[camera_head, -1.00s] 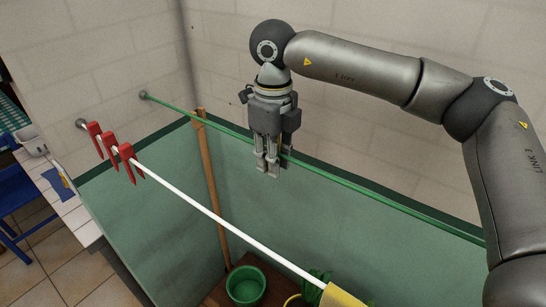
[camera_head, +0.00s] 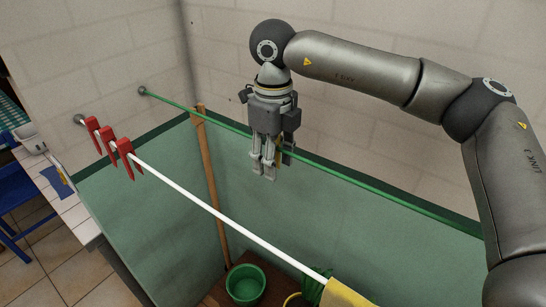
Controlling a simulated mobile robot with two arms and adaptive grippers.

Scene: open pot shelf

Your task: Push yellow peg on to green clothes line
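The green clothes line (camera_head: 370,181) runs from a wall mount at the upper left down to the right, along the wall. My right gripper (camera_head: 267,172) points down at the line, its fingers overlapping the line in this view. The fingers are close together. A small yellowish patch, perhaps the yellow peg (camera_head: 279,148), shows beside the fingers at the line; most of it is hidden, so I cannot tell whether it is gripped or clipped on the line. My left gripper is not in view.
A white line (camera_head: 220,213) crosses in front, with red pegs (camera_head: 124,155) at its left end and a yellow cloth (camera_head: 346,294) at its lower right. A wooden pole (camera_head: 209,180) stands behind it. A green bucket (camera_head: 245,285) sits below.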

